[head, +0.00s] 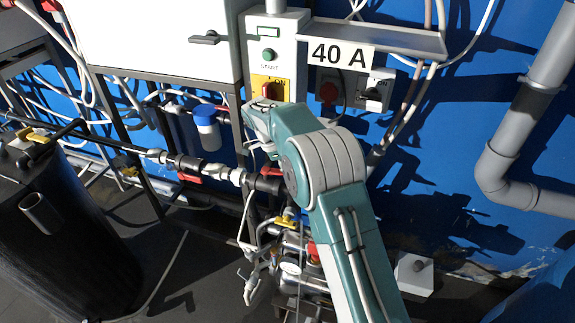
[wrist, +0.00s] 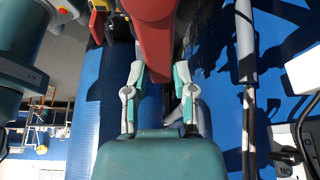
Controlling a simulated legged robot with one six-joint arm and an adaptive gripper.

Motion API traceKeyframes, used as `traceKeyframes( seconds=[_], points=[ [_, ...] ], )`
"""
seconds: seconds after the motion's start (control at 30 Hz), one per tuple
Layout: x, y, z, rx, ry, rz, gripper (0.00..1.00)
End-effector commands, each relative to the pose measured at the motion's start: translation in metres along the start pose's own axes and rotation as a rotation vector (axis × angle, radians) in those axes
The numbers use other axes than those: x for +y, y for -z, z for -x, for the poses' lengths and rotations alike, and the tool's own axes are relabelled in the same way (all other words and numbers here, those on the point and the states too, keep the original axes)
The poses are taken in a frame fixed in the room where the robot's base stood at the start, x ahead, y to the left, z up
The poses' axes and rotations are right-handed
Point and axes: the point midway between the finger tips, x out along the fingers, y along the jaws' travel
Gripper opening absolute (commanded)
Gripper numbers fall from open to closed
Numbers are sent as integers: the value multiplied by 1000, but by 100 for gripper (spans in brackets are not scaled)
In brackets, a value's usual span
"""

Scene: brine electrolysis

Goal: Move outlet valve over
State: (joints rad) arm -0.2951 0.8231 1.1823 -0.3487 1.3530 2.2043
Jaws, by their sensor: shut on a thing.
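In the wrist view my gripper (wrist: 157,76) has its two teal and grey fingers on either side of the end of a red lever handle (wrist: 153,38). The fingers are shut on this handle, which runs away from the palm toward the top edge. I take it to be the outlet valve's handle; the valve body is not clear in this view. In the head view my arm bends in front of the piping, and my fingertips and the held handle cannot be made out.
A pipe run carries another red lever (head: 187,178). Yellow-handled valves (head: 285,221) sit low behind my arm. A dark tank (head: 62,235) stands left. A switch panel (head: 269,60) and grey wall pipe (head: 515,130) are close. Dark floor lies between tank and piping.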

Motion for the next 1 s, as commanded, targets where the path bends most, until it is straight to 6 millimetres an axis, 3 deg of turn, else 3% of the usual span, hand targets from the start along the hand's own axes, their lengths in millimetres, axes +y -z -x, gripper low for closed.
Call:
traceKeyframes(
  seconds=[0.33,0.9,0.93,1.0],
  points=[
    [9,-2,4,-6,-52,-140,0],
    [11,-3,5,-9,-62,-167,0],
    [11,-3,5,-9,-61,-167,43],
    [11,-3,4,-9,-62,-167,69]
  ],
)
